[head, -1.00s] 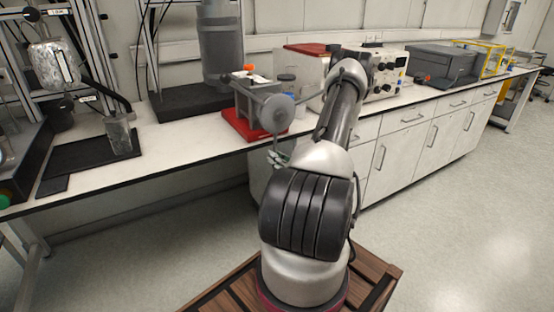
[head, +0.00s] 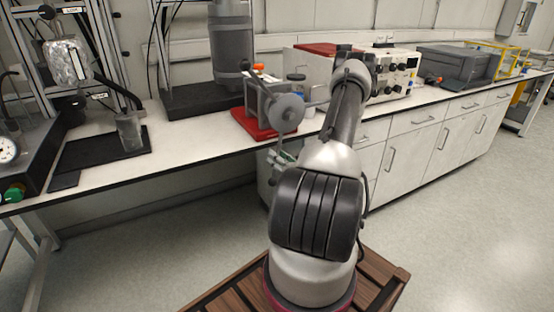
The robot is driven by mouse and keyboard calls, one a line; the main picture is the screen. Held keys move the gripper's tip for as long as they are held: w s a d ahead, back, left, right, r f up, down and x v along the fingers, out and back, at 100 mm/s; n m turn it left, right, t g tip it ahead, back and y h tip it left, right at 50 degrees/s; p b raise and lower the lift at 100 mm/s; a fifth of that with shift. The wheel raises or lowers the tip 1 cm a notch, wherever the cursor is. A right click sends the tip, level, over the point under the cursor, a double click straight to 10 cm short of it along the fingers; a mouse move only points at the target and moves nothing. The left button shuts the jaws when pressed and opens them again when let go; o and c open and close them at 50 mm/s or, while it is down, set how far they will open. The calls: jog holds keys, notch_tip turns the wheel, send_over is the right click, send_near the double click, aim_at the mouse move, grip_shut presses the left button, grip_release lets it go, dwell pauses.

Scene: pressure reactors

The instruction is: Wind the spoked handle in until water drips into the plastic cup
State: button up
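The spoked handle (head: 286,113) is a grey round hub with thin spokes. It sits on the front of a grey pump block (head: 258,98) on a red base (head: 252,124) at the bench's front edge. One spoke points up-left, one right and one down past the bench edge. A clear plastic cup (head: 130,134) stands upright on a black mat at the left, near the end of a dark tube (head: 125,94). I cannot make out water or drops. My arm reaches up just right of the handle; its far end is hidden behind its own links, and my gripper cannot be seen.
A foil-wrapped vessel (head: 67,63) hangs in a metal frame at the left. A gauge (head: 7,150) and green knob (head: 14,193) are at the left edge. A tall grey cylinder (head: 231,42) stands behind the pump. Instruments line the bench to the right. The floor ahead is clear.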

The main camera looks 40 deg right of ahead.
jog(key=s, duration=1.2)
jog(key=shift+a+f, duration=0.35)
jog(key=shift+f, duration=0.05)
dwell(0.3)
